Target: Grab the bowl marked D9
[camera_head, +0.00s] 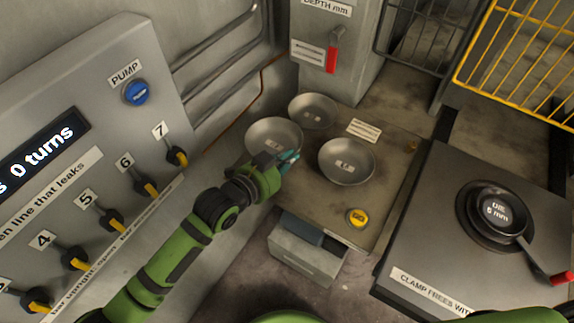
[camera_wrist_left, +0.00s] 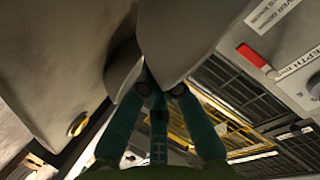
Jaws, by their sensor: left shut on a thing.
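Three grey metal bowls stand on a worn metal top: a left bowl (camera_head: 262,132), a back bowl (camera_head: 313,104) and a right bowl (camera_head: 336,158). Each has a small mark inside, too small to read, so I cannot tell which is D9. My left gripper (camera_head: 289,156) is at the near right rim of the left bowl and shut on it. In the left wrist view, the teal fingers of the left gripper (camera_wrist_left: 152,80) close together against grey bowl surfaces, which fill the upper part. My right gripper is not in view.
A panel (camera_head: 90,100) with a blue pump button and several numbered knobs is on the left. A yellow button (camera_head: 358,217) is in front of the right bowl. A red-handled lever (camera_head: 332,60) is behind. A small pan (camera_head: 497,208) stands at right.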

